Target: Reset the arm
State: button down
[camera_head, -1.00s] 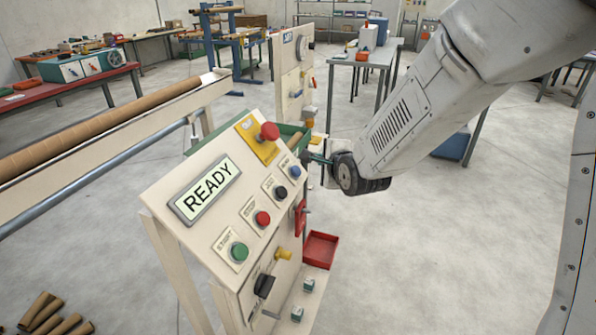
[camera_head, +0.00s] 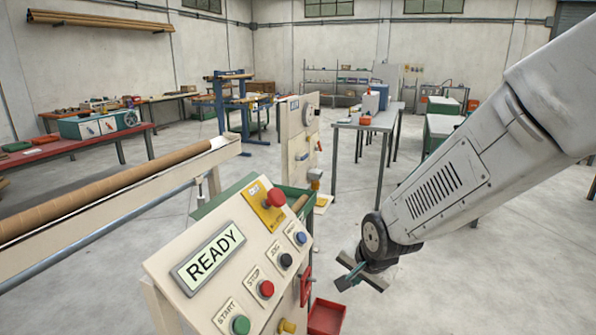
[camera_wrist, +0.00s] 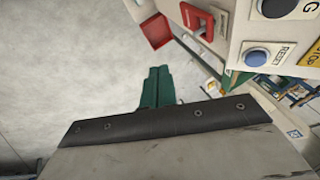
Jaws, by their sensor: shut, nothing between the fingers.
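My gripper (camera_head: 348,280) hangs at the end of my white arm, to the right of the control panel (camera_head: 180,310) and apart from it. In the wrist view its two green fingers (camera_wrist: 157,88) lie together with nothing between them. The panel's display (camera_head: 208,258) reads READY. Below the display are a green START button (camera_head: 240,325), a red STOP button (camera_head: 266,289), a black JOG button (camera_head: 286,260) and a blue button (camera_head: 300,238). The blue button is labelled RESET in the wrist view (camera_wrist: 257,57). A red mushroom button (camera_head: 275,197) sits on a yellow plate at the top.
A red tray (camera_head: 326,317) is low beside the panel, partly under my gripper in the head view. A long brown roll (camera_head: 100,192) on a frame extends left. A grey table (camera_head: 376,122) stands behind. The floor right of the panel is open.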

jog(key=s+d+r+n+g, duration=0.1)
jog(key=s+d+r, duration=0.3)
jog(key=s, duration=0.5)
jog(key=s+d+r+n+g+h, duration=0.1)
jog(key=s+d+r+n, duration=0.2)
jog(key=s+d+r, duration=0.2)
jog(key=s+d+r+n+g, duration=0.2)
jog(key=s+r, duration=0.4)
jog(key=s, duration=0.6)
jog(key=d+n, duration=0.1)
jog(key=d, duration=0.1)
jog(key=shift+s+d+h, duration=0.3)
jog(key=shift+s+d, duration=0.05)
jog(key=shift+d, duration=0.05)
